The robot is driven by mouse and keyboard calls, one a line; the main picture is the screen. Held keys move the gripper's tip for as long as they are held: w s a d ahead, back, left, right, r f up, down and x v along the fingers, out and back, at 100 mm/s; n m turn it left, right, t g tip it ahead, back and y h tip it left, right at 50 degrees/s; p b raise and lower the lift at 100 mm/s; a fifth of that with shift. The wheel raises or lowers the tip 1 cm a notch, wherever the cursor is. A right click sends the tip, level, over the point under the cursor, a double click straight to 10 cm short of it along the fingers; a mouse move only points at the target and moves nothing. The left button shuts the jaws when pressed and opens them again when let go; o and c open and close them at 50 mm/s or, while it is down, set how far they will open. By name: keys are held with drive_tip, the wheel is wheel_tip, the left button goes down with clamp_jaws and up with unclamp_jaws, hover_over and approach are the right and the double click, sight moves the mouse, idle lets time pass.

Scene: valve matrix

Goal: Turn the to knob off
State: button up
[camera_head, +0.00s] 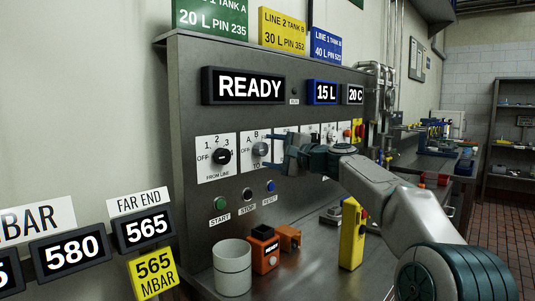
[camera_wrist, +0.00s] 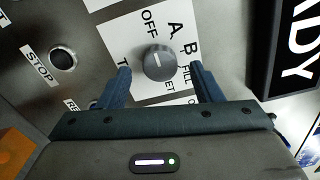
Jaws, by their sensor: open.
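The TO knob (camera_head: 260,149) is a grey round selector on a white plate, with OFF, A and B above it. In the wrist view the knob (camera_wrist: 158,62) has a short white mark on its face; which label it points at is hard to tell. My gripper (camera_head: 276,150) is open in front of the panel near the knob. In the wrist view its fingertips (camera_wrist: 160,73) lie on either side of the knob with gaps showing. Contact is not visible. In the head view my gripper covers the right part of the plate.
The FROM LINE knob (camera_head: 222,156) is to the left. START (camera_head: 220,204), STOP (camera_head: 247,195) and RESET (camera_head: 271,186) buttons are below. A READY display (camera_head: 243,86) is above. A grey cup (camera_head: 232,268), an orange box (camera_head: 264,249) and a yellow block (camera_head: 353,234) stand on the bench.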

drive_tip(key=b+v, duration=0.1)
drive_tip(key=v, duration=1)
drive_tip(key=shift+s+d+b, duration=0.2)
drive_tip(key=shift+b, duration=0.1)
drive_tip(key=s+a+f+n+g+h+p, duration=0.2)
drive_tip(key=s+f+n+g+h+p, duration=0.4)
drive_tip(key=s+p, duration=0.65)
drive_tip(key=s+d+f+n+h+p, duration=0.1)
drive_tip(key=s+d+f+h+p, duration=0.1)
drive_tip(key=s, duration=0.6)
drive_tip(key=s+d+f+n+g+h+p, duration=0.1)
drive_tip(key=s+d+f+h+p, duration=0.2)
drive_tip(key=s+d, duration=0.3)
drive_tip(key=s+d+f+n+g+h+p, duration=0.1)
drive_tip(key=s+d+f+h+p, duration=0.2)
drive_tip(key=s, duration=0.6)
wheel_tip(320, 180, down, 2)
drive_tip(key=shift+s+d+f+n+p, duration=0.1)
drive_tip(key=shift+s+d+n+p, duration=0.25)
drive_tip(key=shift+d, duration=0.35)
